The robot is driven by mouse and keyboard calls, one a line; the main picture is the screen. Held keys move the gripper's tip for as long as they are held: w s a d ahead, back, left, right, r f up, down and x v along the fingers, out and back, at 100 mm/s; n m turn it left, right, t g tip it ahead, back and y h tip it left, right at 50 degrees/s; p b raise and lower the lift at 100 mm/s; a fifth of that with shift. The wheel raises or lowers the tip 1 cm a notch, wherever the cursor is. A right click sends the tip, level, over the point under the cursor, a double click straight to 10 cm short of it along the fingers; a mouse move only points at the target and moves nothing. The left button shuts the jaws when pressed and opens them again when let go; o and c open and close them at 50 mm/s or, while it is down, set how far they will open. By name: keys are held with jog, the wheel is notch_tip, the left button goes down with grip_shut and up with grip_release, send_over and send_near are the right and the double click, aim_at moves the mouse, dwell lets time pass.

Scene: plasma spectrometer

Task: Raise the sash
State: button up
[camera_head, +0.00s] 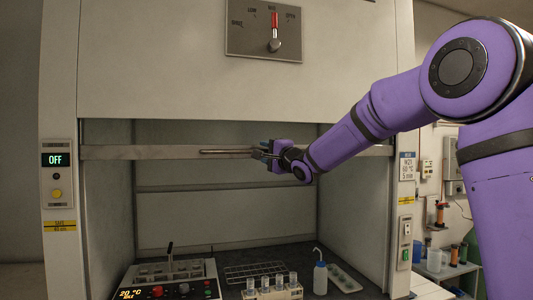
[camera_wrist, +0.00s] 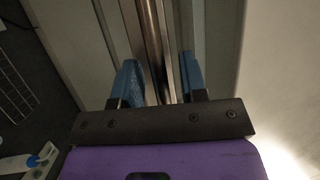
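The fume hood's sash ends in a horizontal metal rail (camera_head: 120,152) that crosses the opening a little below the upper front panel. A slim bar handle (camera_head: 225,151) is mounted on the rail. My gripper (camera_head: 266,150) is at the handle's right end, with the arm reaching in from the right. In the wrist view my gripper's two blue fingers (camera_wrist: 160,80) stand on either side of the metal handle bar (camera_wrist: 153,35). The fingers look apart, with gaps beside the bar; contact is not visible. The handle's right end is partly hidden by my gripper in the head view.
A lever panel (camera_head: 264,31) is on the upper front. A display reading OFF (camera_head: 56,160) is on the left post. Inside the hood are a hotplate-like device (camera_head: 150,292), a vial rack (camera_head: 272,293) and a wash bottle (camera_head: 320,279). Space directly below the rail is clear.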

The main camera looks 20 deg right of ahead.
jog(key=v, duration=1)
jog(key=shift+s, duration=0.35)
jog(key=shift+d+f, duration=0.15)
jog(key=s+d+f+n+g+h, duration=0.1)
jog(key=s+f+n+g, duration=0.3)
jog(key=s, duration=0.9)
jog(key=s+f+n+g+h, duration=0.4)
jog(key=s+f, duration=0.3)
jog(key=s, duration=0.5)
jog(key=s+d+f+n+g+h, duration=0.1)
jog(key=s+f+n+g, duration=0.3)
jog(key=s, duration=0.9)
jog(key=shift+s+d+f+n+g+h, duration=0.35)
jog(key=shift+f+g+h, duration=0.25)
jog(key=shift+f+h, duration=0.3)
